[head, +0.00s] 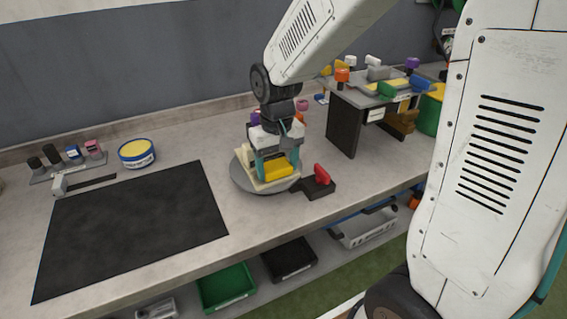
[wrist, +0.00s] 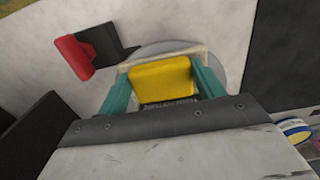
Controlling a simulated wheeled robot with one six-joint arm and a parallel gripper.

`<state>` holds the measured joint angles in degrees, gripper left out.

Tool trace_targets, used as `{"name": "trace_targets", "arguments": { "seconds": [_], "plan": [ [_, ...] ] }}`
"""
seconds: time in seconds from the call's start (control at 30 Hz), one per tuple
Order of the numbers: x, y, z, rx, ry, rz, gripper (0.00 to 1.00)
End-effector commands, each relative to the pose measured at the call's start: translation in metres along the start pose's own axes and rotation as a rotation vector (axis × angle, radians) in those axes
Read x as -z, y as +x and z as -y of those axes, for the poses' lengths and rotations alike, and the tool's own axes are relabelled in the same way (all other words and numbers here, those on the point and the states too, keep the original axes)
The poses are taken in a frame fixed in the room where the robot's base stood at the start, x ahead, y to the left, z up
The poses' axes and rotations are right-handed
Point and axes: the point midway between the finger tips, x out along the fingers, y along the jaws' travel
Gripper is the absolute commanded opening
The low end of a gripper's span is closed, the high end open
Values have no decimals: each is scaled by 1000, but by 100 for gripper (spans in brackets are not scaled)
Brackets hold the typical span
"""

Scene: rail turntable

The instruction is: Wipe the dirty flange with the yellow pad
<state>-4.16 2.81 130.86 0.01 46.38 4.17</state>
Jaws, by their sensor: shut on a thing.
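The yellow pad (head: 278,171) is held between the teal fingers of my gripper (head: 277,161), over the round grey turntable (head: 242,181). In the wrist view the yellow pad (wrist: 160,76) fills the space between the two fingers of my gripper (wrist: 163,82). A cream part (head: 243,161), which looks like the flange, stands on the turntable next to the pad. Its edge (wrist: 186,53) shows just beyond the pad in the wrist view. My gripper and the pad hide much of it. I cannot tell whether pad and flange touch, nor see any dirt.
A red handle (head: 321,174) on a dark base stands right of the turntable. A black mat (head: 135,225) lies left, with a round yellow-topped tin (head: 137,154) behind it. A dark stand (head: 343,124) with several coloured items is at the right. Bins sit below the bench.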

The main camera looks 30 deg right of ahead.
Motion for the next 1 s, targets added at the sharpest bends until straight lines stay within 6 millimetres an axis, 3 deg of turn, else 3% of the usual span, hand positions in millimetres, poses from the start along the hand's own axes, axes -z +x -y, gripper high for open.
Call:
{"name": "trace_targets", "arguments": {
  "seconds": [1.0],
  "plan": [
    [0,2,23,0,0,-1,49]
  ]
}}
